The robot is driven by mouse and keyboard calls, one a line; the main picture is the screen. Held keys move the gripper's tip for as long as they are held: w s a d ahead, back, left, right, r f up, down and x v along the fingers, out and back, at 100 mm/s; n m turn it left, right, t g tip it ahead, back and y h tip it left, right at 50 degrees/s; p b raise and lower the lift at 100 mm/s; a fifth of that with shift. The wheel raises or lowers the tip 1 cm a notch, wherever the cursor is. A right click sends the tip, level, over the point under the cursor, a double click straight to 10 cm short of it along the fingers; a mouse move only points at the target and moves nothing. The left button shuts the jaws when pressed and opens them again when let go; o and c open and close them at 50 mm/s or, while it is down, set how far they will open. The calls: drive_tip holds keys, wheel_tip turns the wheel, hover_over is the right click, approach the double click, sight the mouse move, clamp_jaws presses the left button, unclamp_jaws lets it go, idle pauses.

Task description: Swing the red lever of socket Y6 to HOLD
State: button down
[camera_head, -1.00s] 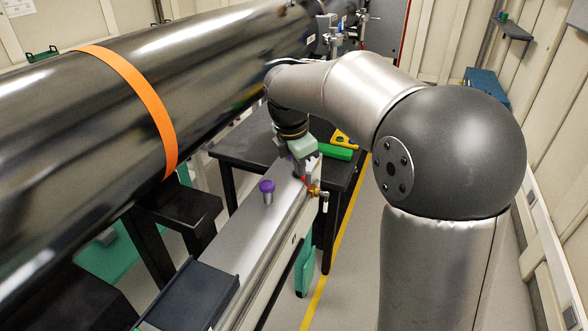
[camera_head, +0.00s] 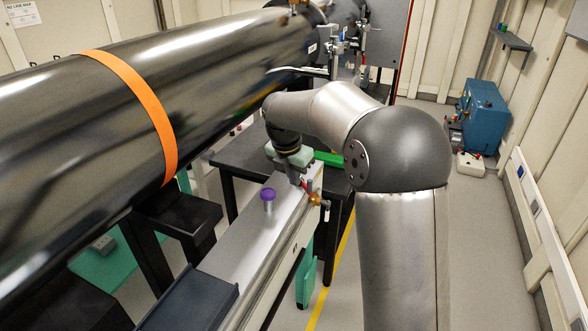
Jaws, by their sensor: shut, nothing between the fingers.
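A small red part (camera_head: 305,184), likely the lever, shows beside a brass fitting (camera_head: 315,200) at the far end of the metal rail bench. My gripper (camera_head: 299,182) points down right at the red part, with its fingers shut and nothing between them. The fingers partly cover the red part, and I cannot tell whether they touch it. The lever's position, the socket label and any HOLD mark are too small to read.
A purple-capped post (camera_head: 268,198) stands on the bench (camera_head: 235,240) nearer the camera. A dark tray (camera_head: 190,303) lies at its near end. A large black pipe (camera_head: 70,150) with an orange band runs along the left. A blue machine (camera_head: 483,115) stands at right.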

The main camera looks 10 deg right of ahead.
drive_tip(key=w+d+f+p, duration=0.1)
drive_tip(key=w+d+f, duration=0.2)
drive_tip(key=w+f, duration=0.1)
drive_tip(key=shift+d+f, duration=0.3)
drive_tip(key=shift+f, duration=0.3)
